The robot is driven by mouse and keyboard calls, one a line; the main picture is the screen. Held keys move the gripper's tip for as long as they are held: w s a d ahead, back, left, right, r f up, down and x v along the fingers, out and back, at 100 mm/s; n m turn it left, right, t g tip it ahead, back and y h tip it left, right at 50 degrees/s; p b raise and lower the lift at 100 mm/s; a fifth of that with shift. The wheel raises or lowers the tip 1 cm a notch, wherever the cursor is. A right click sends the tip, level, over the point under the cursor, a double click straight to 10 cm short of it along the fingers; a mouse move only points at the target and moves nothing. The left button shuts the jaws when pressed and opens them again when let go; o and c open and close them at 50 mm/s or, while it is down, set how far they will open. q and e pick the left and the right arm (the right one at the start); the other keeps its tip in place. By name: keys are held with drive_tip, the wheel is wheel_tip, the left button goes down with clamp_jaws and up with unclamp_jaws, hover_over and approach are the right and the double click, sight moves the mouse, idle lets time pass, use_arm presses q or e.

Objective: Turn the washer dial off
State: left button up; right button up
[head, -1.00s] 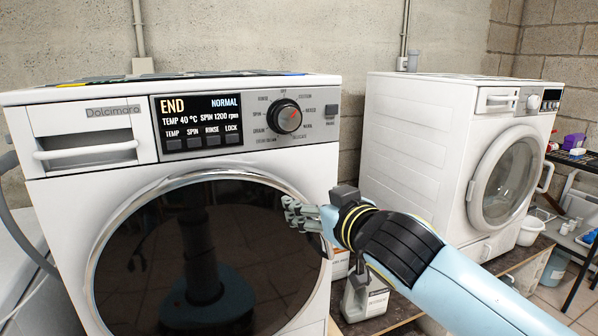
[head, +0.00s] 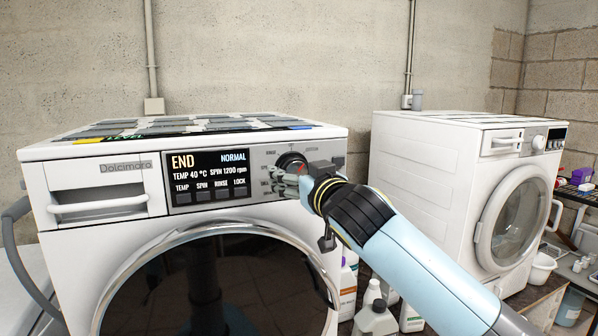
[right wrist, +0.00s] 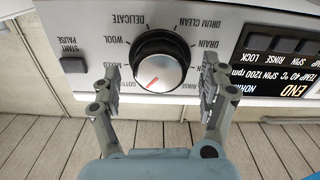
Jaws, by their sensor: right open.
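The washer's dial (head: 291,160) is a round knob with a black rim and silver face, right of the display. My right gripper (head: 277,180) is in front of it and hides its lower part in the head view. In the right wrist view the panel is upside down. The dial (right wrist: 160,65) is between the two spread fingers of my open right gripper (right wrist: 161,75), apart from both as far as I can tell. Its red pointer line is toward the lower left there, on the COTTON side. The display (head: 208,176) reads END and NORMAL. My left gripper is out of view.
The START PAUSE button (right wrist: 73,65) is beside the dial. A second white washer (head: 440,190) stands to the right. Bottles (head: 375,315) stand between the machines. The washer's dark round door (head: 210,285) is below the panel.

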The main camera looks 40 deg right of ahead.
drive_tip(key=c, duration=1.2)
drive_tip(key=n+p, duration=0.2)
drive_tip(key=n, duration=0.1)
drive_tip(key=shift+r+n, duration=0.1)
drive_tip(key=shift+n, duration=0.3)
drive_tip(key=shift+n+p, duration=1.1)
drive_tip(key=shift+n, duration=0.8)
